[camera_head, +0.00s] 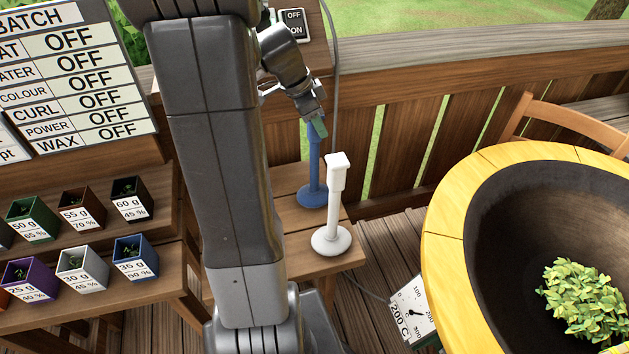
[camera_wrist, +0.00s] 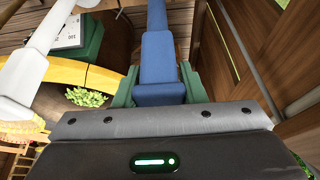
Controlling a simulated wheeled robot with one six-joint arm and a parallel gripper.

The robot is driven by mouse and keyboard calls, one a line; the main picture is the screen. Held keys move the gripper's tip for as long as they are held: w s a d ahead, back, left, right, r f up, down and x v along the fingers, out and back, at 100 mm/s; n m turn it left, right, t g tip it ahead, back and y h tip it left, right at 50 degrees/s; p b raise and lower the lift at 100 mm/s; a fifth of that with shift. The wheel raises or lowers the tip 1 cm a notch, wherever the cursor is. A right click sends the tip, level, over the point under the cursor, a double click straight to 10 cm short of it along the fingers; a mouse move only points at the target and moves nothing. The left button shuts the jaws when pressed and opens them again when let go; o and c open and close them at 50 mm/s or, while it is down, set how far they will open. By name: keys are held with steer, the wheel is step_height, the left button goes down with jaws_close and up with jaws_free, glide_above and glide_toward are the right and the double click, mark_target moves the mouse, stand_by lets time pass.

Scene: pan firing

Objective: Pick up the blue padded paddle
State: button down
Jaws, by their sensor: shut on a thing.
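The blue padded paddle (camera_head: 314,165) is upright in the head view, and its round blue foot appears to rest on the small wooden table (camera_head: 285,240). My gripper (camera_head: 318,125) is at the paddle's upper end and partly hides its head. In the wrist view the blue padded head (camera_wrist: 159,60) sits between the green fingers of my gripper (camera_wrist: 158,88), which is shut on it. The far end of the paddle runs out of the top of the wrist view.
A white paddle (camera_head: 334,205) stands close in front of the blue one; it also shows in the wrist view (camera_wrist: 30,70). A wooden fence (camera_head: 410,140) lies behind. A yellow-rimmed pan (camera_head: 455,215) with green leaves stands right.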

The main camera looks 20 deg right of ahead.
step_height(320, 180, up, 10)
steer(key=shift+r, duration=0.1)
stand_by(0.5)
steer(key=c, duration=1.7)
jaws_free()
steer(key=shift+c, duration=0.2)
jaws_close()
